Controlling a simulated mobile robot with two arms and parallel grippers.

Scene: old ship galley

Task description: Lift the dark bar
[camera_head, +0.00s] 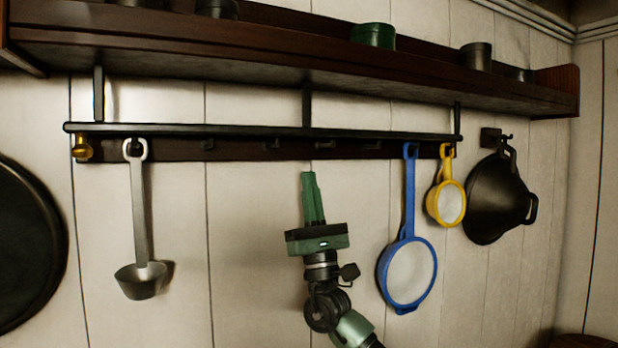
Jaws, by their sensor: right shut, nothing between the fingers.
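The dark bar (260,131) runs nearly level across the wall below the shelf, in front of a dark strip with several small hooks. Upright dark brackets stand behind it near its left end, middle and right end. My right gripper (308,175) has green fingers pointing up and is shut and empty. In the picture it is below the bar, a little right of the bar's middle, with a visible gap between the fingertips and the bar. How far it is from the wall I cannot tell. My left gripper is not in view.
A ladle (139,220), a blue strainer (409,255) and a yellow strainer (448,190) hang below the bar. A brass piece (82,149) sits at its left end. A black pan (497,200) hangs further right. The wooden shelf (270,50) holds several pots above.

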